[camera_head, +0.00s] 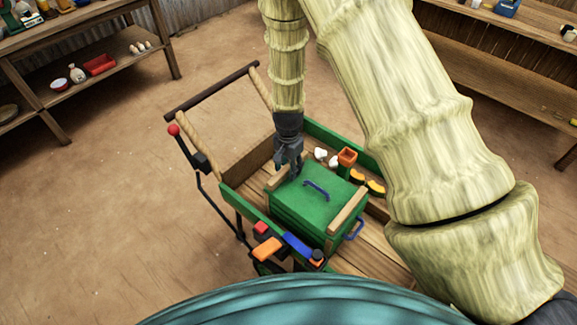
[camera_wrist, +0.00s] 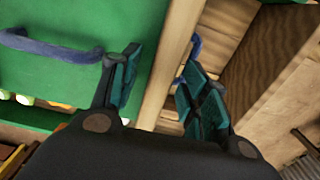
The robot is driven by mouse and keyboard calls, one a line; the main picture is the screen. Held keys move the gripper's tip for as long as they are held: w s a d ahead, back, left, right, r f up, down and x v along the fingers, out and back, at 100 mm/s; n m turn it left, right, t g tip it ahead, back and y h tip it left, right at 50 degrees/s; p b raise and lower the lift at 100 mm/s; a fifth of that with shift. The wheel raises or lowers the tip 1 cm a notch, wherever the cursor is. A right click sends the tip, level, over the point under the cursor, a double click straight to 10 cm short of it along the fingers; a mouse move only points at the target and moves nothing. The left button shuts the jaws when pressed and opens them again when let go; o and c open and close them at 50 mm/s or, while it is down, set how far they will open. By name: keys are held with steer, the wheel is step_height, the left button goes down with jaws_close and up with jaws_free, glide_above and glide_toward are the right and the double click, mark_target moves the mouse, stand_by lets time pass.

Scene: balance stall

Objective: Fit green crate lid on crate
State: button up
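The green crate (camera_head: 290,215) stands on the cart, with a wooden strip along two opposite top edges. The green lid (camera_head: 325,203), with a blue handle (camera_head: 317,188), lies over its top between the strips and looks roughly level. I cannot tell whether it is fully seated. My gripper (camera_head: 287,168) points down at the crate's far-left edge. In the wrist view, my gripper (camera_wrist: 158,72) is open, its fingers apart on either side of a wooden strip (camera_wrist: 172,70). The lid (camera_wrist: 80,25) and its handle (camera_wrist: 45,45) are left of the fingers, and the handle is outside them.
Shelves (camera_head: 75,40) stand back left and right. The floor left of the cart is clear.

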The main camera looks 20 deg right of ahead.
step_height(320, 180, up, 12)
stand_by(0.9)
steer(key=shift+r, duration=0.1)
